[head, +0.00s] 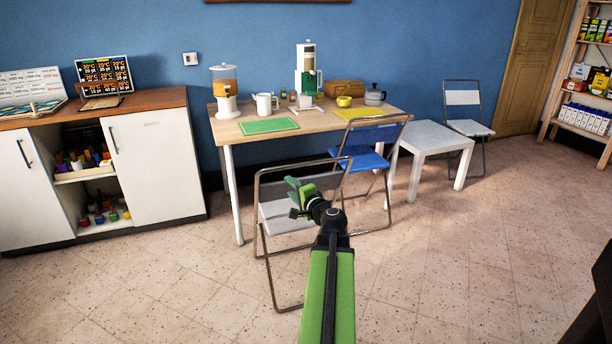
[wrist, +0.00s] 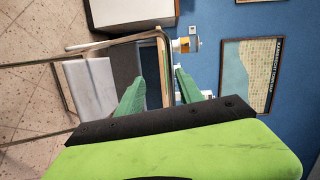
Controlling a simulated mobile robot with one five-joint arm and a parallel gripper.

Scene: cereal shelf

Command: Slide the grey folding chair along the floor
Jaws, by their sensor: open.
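The grey folding chair stands unfolded on the floor in front of the table in the head view, with a pale grey seat (head: 285,218) and a thin metal frame. My gripper (head: 298,188) is open near the chair's back frame, in front of the seat in the picture. In the wrist view, my green fingers (wrist: 160,76) are apart, and a bent metal rail of the chair shows in the gap between them. I cannot tell whether they touch it. The chair's pale seat (wrist: 90,88) is left of the fingers there. My arm hides part of the chair's right side.
A blue folding chair (head: 365,158) stands close behind, at the wooden table (head: 330,121). A white side table (head: 435,138) and another pale folding chair (head: 466,128) stand right. A white cabinet (head: 155,170) is left. The floor (head: 180,290) at front left is clear.

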